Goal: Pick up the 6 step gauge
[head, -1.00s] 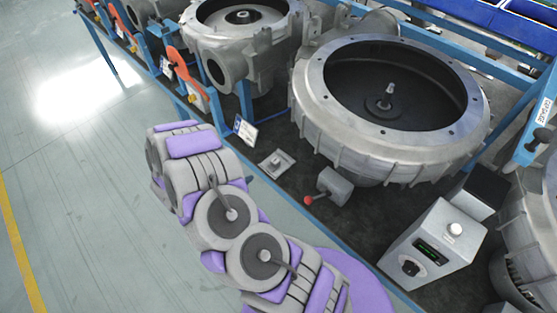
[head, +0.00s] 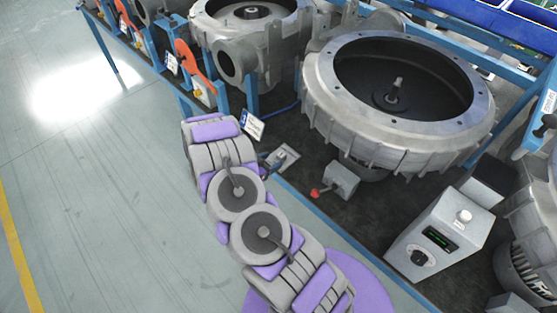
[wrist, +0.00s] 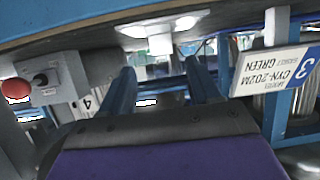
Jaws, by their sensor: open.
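No part clearly marked as the 6 step gauge can be made out. A small pale metal plate with a raised knob (head: 286,157) lies on the dark bench top near its front edge in the head view. In the wrist view, a pale metal piece (wrist: 160,34) shows beyond the fingertips; it may be the same part, but I cannot tell. My gripper (wrist: 160,68) is open, its two dark blue fingers apart with nothing seen held between them. In the head view my arm's end is beside the plate and the fingers are mostly hidden.
A grey box with a red knob (head: 340,180) stands right of the plate; a large round blower housing (head: 400,135) is behind it. A control box (head: 437,240) stands farther right. A label card (head: 252,125) hangs near my arm's end; it shows in the wrist view (wrist: 277,68). Floor at left is clear.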

